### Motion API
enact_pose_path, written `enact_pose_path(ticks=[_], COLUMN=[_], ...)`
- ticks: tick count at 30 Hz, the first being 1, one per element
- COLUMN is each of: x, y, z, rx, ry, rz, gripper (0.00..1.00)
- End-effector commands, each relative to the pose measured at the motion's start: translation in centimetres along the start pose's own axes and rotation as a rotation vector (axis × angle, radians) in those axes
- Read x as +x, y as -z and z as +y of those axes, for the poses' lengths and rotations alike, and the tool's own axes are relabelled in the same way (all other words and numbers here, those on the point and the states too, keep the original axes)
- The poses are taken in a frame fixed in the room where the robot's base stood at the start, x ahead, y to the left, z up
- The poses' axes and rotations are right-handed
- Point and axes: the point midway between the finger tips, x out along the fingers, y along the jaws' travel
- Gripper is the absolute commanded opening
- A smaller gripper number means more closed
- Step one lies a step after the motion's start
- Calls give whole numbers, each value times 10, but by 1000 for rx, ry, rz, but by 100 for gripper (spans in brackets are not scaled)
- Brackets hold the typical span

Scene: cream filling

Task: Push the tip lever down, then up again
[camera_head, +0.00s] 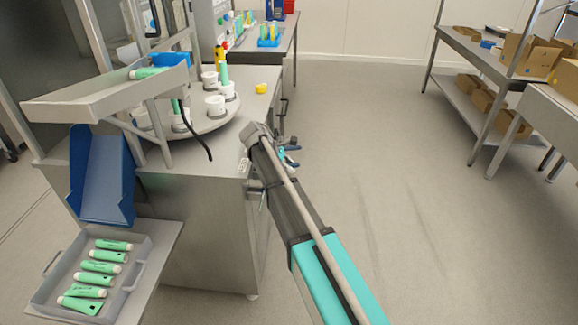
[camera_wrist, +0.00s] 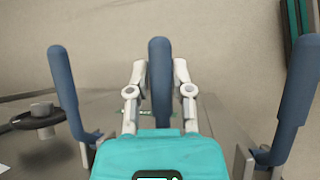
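Three upright blue handles show in the wrist view: one at the left (camera_wrist: 66,90), one in the middle (camera_wrist: 160,55) and one at the right (camera_wrist: 294,100). Which one is the tip lever I cannot tell. My gripper (camera_wrist: 160,72) has its pale fingers on either side of the middle handle, very close to it. Whether they touch it is unclear. In the head view, small blue-grey handles (camera_head: 291,146) show at the side of the steel machine (camera_head: 230,180), beside the end of my arm. My fingers are hidden there.
A round turntable (camera_head: 205,124) on the machine holds white cups and tubes. A tray (camera_head: 65,258) with several green tubes stands at the lower left, below a blue chute (camera_head: 104,185). Shelves with cardboard boxes (camera_head: 530,50) stand at the right. The floor between is clear.

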Motion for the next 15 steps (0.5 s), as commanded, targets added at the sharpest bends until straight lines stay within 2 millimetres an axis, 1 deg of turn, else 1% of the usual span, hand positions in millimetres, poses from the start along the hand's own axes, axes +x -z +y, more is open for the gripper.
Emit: enact_pose_path(ticks=[1, 5, 15], x=[-2, 0, 3], y=[2, 0, -3], z=[5, 4, 3], rx=[-1, 1, 5], ry=[-8, -4, 1], rz=[3, 2, 0], gripper=[37, 61, 61])
